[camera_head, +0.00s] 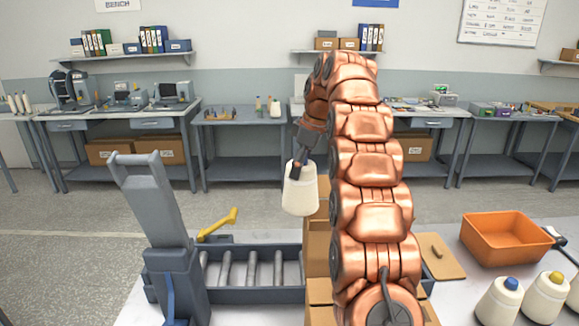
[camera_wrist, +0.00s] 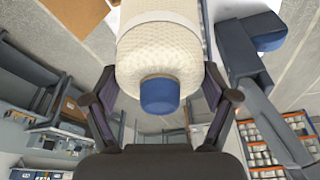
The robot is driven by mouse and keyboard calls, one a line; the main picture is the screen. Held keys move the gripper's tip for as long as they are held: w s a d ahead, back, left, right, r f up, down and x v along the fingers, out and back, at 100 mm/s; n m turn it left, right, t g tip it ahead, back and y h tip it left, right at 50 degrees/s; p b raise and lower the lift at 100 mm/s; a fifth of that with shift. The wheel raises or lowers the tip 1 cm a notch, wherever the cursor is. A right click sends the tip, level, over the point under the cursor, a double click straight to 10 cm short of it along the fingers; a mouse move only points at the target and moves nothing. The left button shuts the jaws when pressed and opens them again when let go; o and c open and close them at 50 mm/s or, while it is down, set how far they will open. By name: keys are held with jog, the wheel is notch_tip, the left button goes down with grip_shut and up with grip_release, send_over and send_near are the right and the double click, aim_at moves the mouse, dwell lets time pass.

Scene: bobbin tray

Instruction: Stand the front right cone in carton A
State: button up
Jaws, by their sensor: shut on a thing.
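A cream cone (camera_head: 300,192) hangs from my gripper (camera_head: 298,165), high above the work surface and left of my arm. In the wrist view the cone (camera_wrist: 160,52) shows its textured thread and a blue tip (camera_wrist: 160,95). My gripper's fingers (camera_wrist: 162,98) are shut on this tip end, one on each side. Brown cartons (camera_head: 318,240) stand beneath the cone and partly behind my arm. No letter can be read on them, so I cannot tell which is carton A. The cone is apart from the cartons.
A dark roller conveyor (camera_head: 228,296) runs left of the cartons, with a grey post (camera_head: 152,200) and yellow handle (camera_head: 218,225) beside it. At right are an orange bin (camera_head: 500,238), a blue-tipped cone (camera_head: 498,303), a yellow-tipped cone (camera_head: 546,298) and a brown board (camera_head: 440,258).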

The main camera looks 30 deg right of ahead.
jog(key=shift+s+d, duration=1.9)
jog(key=shift+d, duration=2.05)
notch_tip(320, 180, down, 22)
jog(key=b, duration=0.8)
jog(key=shift+f, duration=0.15)
jog(key=o, duration=1.6)
